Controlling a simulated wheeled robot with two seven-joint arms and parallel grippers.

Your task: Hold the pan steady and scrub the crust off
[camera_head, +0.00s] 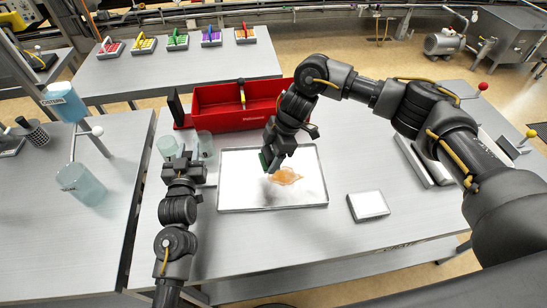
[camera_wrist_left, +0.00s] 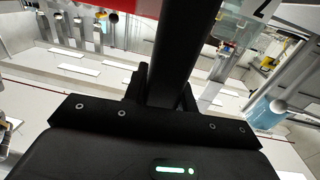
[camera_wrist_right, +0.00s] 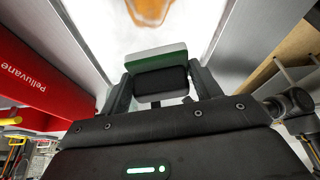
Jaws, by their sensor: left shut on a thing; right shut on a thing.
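The pan (camera_head: 239,195) is a shallow white rectangular tray lying flat on the table, with an orange-brown crust (camera_head: 286,176) right of its middle. Crust also shows at the top of the right wrist view (camera_wrist_right: 148,10). My right gripper (camera_head: 274,151) is shut on a scrubber (camera_wrist_right: 155,58) with a white and green block, held over the pan beside the crust; contact cannot be told. My left gripper (camera_head: 183,158) is left of the pan, shut on a dark bar (camera_wrist_left: 178,50). Whether this bar belongs to the pan cannot be told.
A red toolbox (camera_head: 225,115) stands behind the pan. Clear cups (camera_head: 167,147) stand near my left gripper. A small white tile (camera_head: 368,206) lies right of the pan. Bare table lies in front. Coloured caddies (camera_head: 177,40) stand on the back table.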

